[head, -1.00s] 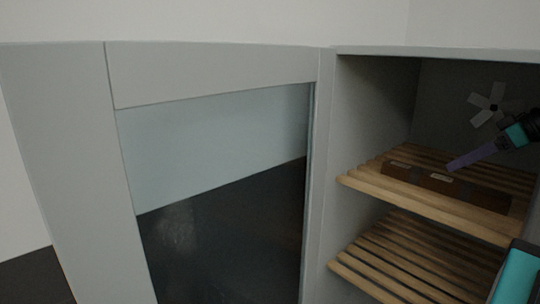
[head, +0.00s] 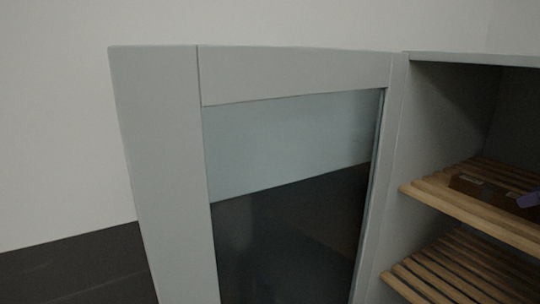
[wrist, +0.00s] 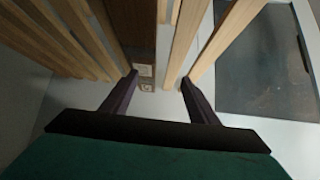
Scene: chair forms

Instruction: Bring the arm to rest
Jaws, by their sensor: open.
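My gripper (wrist: 159,82) is open in the wrist view, its two dark purple fingers spread apart. A dark brown block with small pale labels (wrist: 138,38) shows beyond and between the fingertips, near the left finger; I cannot tell whether they touch. The rest of my arm is out of the head view.
The grey cabinet's glass-panelled door (head: 165,150) stands open to the left of the shelves. A lower slatted shelf (head: 430,277) is below. Wooden slats (wrist: 185,45) lie close to the fingers. A plain wall is behind.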

